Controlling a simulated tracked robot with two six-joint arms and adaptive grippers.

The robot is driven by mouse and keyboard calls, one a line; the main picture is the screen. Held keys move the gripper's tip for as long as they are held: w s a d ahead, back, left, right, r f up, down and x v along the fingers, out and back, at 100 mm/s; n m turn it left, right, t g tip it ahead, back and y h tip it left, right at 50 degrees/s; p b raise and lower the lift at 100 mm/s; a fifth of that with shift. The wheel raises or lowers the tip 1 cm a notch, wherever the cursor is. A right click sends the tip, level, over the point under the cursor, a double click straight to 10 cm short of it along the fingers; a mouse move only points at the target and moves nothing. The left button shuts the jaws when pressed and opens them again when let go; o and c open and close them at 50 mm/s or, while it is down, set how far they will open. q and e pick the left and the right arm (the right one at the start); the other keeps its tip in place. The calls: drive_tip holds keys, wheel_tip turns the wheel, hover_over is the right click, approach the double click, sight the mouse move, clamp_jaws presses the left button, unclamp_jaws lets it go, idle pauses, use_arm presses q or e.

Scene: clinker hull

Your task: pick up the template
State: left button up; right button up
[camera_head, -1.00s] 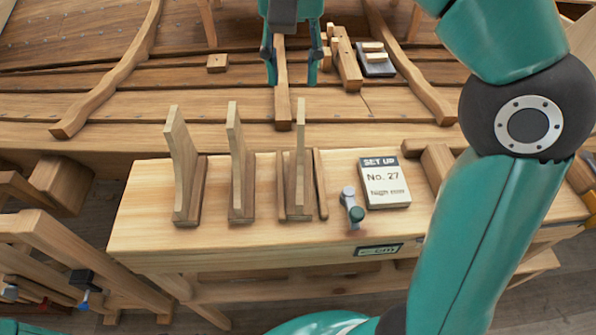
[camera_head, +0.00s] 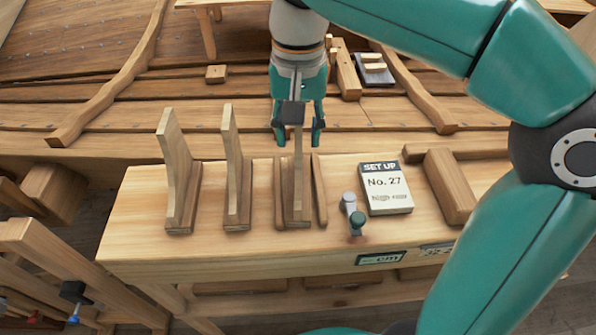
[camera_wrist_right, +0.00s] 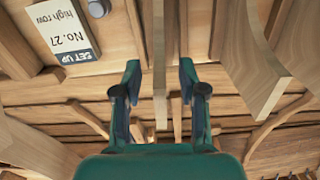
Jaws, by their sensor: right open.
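Three thin pale upright wooden boards stand in a row on the bench. The rightmost one, which I take as the template (camera_head: 298,178), stands upright in a slotted wooden stand (camera_head: 298,223) between low side strips. My right gripper (camera_head: 299,138) is above it, pointing down, open, with a finger on each side of its top. In the right wrist view the template (camera_wrist_right: 159,50) shows edge-on between the open fingertips (camera_wrist_right: 160,78), with gaps at both sides. The other boards are the middle one (camera_head: 232,165) and the left one (camera_head: 176,165). My left gripper is out of view.
A wooden block (camera_head: 449,187) is farther right. The planked hull (camera_head: 120,115) rises behind the bench (camera_head: 140,245).

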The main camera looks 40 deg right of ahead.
clamp_jaws()
drive_tip(key=shift+r, duration=0.1)
idle(0.5)
